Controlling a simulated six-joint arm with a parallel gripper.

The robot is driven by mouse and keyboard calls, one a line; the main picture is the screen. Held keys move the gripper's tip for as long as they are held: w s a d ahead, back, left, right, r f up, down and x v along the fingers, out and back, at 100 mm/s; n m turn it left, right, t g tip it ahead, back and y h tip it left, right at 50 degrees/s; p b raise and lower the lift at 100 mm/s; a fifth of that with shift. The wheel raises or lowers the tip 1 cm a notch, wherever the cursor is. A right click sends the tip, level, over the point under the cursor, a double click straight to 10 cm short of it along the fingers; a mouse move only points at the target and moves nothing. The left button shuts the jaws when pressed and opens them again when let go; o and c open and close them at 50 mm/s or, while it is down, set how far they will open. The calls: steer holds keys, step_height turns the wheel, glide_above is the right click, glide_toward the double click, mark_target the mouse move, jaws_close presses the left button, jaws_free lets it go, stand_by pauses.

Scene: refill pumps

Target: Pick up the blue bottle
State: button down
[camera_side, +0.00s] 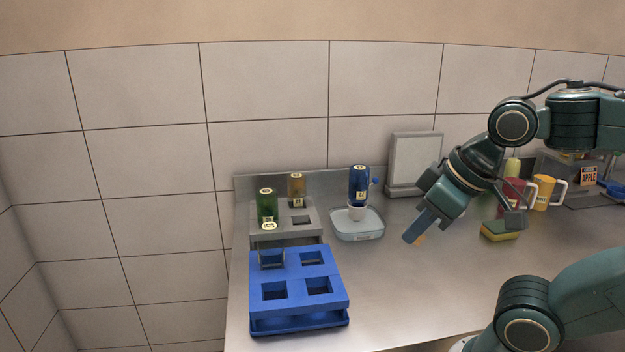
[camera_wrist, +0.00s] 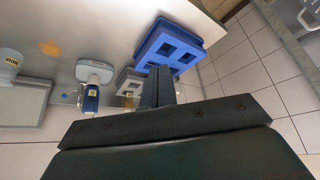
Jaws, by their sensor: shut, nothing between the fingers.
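The blue bottle (camera_side: 359,186) with a pale label stands upright on a white support above a pale blue-grey base (camera_side: 357,226), near the back wall. It also shows in the wrist view (camera_wrist: 91,98), left of the fingers. My gripper (camera_side: 414,238) is to the right of and nearer than the bottle, tilted down to the left above the counter. Its fingers are together with nothing between them, and they show closed in the wrist view (camera_wrist: 157,88). It is apart from the bottle.
A blue rack (camera_side: 297,283) with square holes stands at the front left. Behind it a grey rack (camera_side: 311,222) holds a green bottle (camera_side: 267,206) and an amber bottle (camera_side: 297,188). A sponge (camera_side: 499,231) and mugs (camera_side: 544,192) are at right.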

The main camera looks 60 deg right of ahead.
steer(key=c, duration=2.2)
jaws_free()
steer(key=c, duration=0.5)
jaws_free()
steer(key=shift+w+r, duration=0.1)
steer(key=w+d+r+m+g, duration=0.2)
steer(key=w+d+r+m, duration=0.3)
steer(key=w, duration=0.4)
steer(key=w+d+r+m+g, duration=0.1)
steer(key=w+d+r+m, duration=0.25)
steer(key=w+d, duration=0.45)
steer(key=w+d+f+m+g, duration=0.1)
steer(key=w+d+f+m, duration=0.1)
steer(key=d, duration=0.7)
steer(key=w+d+f+m+g, duration=0.1)
steer(key=w+d+f+m, duration=0.2)
steer(key=d, duration=0.7)
steer(key=w+m, duration=0.2)
steer(key=w, duration=0.2)
steer(key=shift+g, duration=0.3)
steer(key=shift+f, duration=0.15)
